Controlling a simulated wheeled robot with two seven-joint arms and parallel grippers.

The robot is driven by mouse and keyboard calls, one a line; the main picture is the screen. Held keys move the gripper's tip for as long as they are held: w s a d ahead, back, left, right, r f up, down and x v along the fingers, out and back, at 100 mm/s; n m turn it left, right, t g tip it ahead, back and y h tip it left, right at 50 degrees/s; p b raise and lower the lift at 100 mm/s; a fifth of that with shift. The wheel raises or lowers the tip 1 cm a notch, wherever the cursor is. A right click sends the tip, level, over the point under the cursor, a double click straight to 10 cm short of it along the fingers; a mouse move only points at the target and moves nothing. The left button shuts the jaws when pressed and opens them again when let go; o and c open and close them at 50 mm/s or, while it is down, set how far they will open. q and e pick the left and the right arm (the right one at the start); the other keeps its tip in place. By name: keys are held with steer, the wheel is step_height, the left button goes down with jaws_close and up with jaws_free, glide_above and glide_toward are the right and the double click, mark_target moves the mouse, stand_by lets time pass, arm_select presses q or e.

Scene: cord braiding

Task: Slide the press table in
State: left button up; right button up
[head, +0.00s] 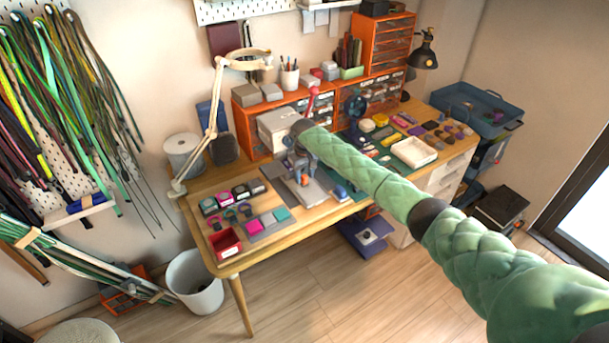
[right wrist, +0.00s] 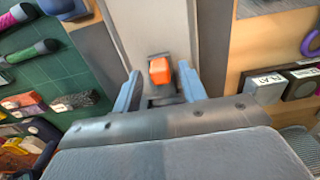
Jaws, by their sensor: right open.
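The press stands on the wooden desk in the head view, partly hidden behind my right arm; a red lever (head: 312,100) shows above it. Its light grey press table (head: 313,194) lies flat on the desk and also fills the upper middle of the right wrist view (right wrist: 150,22). A small orange block (right wrist: 160,70) sits on this grey slab. My right gripper (head: 299,172) is over the press table. In the right wrist view its two blue-grey fingers (right wrist: 159,72) are apart, one on each side of the orange block, with gaps visible. My left gripper is out of view.
Left of the press are a red tray (head: 226,243) and several small coloured blocks. A green cutting mat with tools and a white tray (head: 414,152) lies to the right. Orange drawer units (head: 358,102) stand behind. A lamp arm (head: 212,105) rises at the left.

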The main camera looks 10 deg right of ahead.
steer(key=shift+r, duration=0.1)
steer(key=shift+r, duration=0.15)
steer(key=shift+r+b, duration=0.3)
steer(key=shift+r, duration=0.05)
step_height(320, 180, up, 5)
steer(key=shift+r+b, duration=0.1)
steer(key=shift+b, duration=0.75)
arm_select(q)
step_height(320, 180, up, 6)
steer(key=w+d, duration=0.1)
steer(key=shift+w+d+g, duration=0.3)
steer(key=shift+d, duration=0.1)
arm_select(e)
steer(key=shift+r, duration=0.7)
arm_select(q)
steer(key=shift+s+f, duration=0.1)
arm_select(e)
steer(key=shift+f, duration=0.1)
